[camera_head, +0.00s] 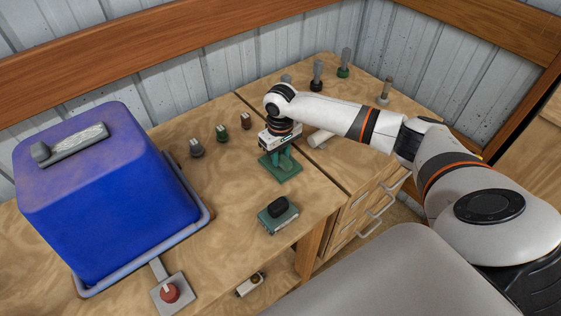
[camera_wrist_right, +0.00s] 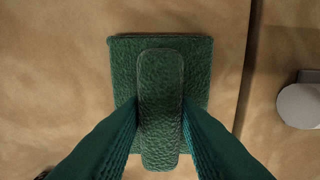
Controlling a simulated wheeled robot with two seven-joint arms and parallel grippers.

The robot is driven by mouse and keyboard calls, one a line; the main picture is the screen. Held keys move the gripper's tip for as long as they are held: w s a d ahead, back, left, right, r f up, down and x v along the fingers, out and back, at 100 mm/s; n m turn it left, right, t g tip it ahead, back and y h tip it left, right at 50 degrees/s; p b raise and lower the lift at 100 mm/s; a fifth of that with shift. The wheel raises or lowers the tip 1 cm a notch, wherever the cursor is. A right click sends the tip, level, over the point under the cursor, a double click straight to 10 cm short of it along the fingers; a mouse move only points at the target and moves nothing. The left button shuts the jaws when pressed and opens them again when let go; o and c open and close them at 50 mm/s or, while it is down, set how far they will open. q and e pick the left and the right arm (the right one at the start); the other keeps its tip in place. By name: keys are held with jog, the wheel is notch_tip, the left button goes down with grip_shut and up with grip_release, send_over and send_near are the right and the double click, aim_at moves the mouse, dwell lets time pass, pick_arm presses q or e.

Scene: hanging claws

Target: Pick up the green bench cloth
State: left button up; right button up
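The green bench cloth (camera_head: 282,172) lies flat on the bench under my right gripper (camera_head: 281,155). In the right wrist view the cloth (camera_wrist_right: 120,62) is a dark green, textured square with a long raised grip (camera_wrist_right: 160,85) on top. My right gripper's two green fingers (camera_wrist_right: 160,112) point down, one on each side of that raised grip and very close to it. I cannot tell whether they press on it. The cloth rests at bench level. My left gripper is not in view.
A large blue box (camera_head: 105,200) with a grey handle stands at left. A teal block with a black grip (camera_head: 278,213) lies near the front edge. Several small knobs (camera_head: 221,133) line the back. A red knob (camera_head: 169,293) sits in front. Drawers (camera_head: 362,215) are below right.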

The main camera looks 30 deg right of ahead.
aim_at(281, 155)
jog(key=c, duration=0.5)
jog(key=shift+r, duration=0.15)
notch_tip(281, 155, up, 10)
jog(key=shift+f+b, duration=0.1)
jog(key=shift+b, duration=0.85)
